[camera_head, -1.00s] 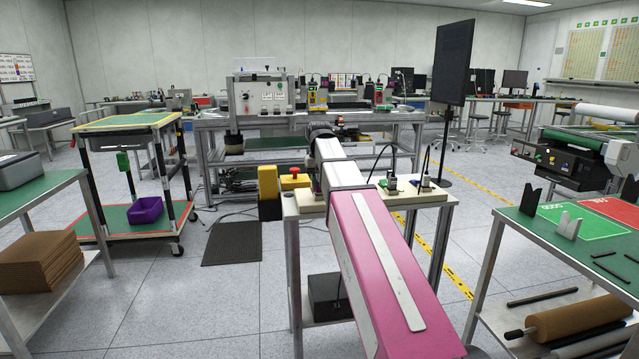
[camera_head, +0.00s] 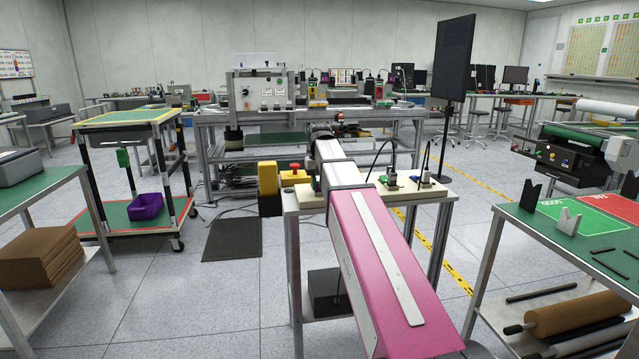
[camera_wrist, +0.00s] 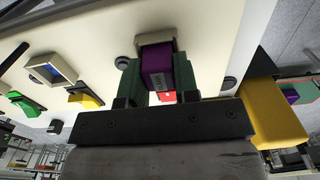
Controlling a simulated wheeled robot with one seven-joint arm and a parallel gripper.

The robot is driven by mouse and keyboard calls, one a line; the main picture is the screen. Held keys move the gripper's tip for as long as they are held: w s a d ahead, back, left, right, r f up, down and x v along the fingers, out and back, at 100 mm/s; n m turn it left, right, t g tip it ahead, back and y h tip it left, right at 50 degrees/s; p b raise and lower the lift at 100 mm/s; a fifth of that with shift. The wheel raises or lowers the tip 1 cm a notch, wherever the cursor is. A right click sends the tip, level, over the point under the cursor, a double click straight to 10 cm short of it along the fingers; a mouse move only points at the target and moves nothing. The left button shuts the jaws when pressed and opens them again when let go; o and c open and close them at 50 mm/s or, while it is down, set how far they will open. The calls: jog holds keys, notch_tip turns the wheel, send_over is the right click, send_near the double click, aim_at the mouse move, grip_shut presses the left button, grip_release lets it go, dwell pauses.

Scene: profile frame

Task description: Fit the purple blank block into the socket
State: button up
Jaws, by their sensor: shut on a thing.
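The purple blank block (camera_wrist: 158,70) is between the green-padded fingers of my gripper (camera_wrist: 157,82) in the wrist view. The gripper is shut on it. The far end of the block is at the grey-rimmed socket (camera_wrist: 154,43) in a cream panel (camera_wrist: 205,25). The end looks to be within the rim, but I cannot tell how deep it sits. In the head view my pink and white arm reaches over the bench, and the gripper, block and socket cannot be made out there.
A yellow post (camera_head: 268,188) stands left of the bench; yellow also shows close by in the wrist view (camera_wrist: 272,112). A cart (camera_head: 130,122) stands left, a green-topped table (camera_head: 560,240) right.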

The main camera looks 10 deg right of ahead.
jog(key=shift+f, duration=0.1)
jog(key=o, duration=1)
jog(key=shift+o, duration=0.2)
notch_tip(320, 180, up, 11)
jog(key=shift+f, duration=0.1)
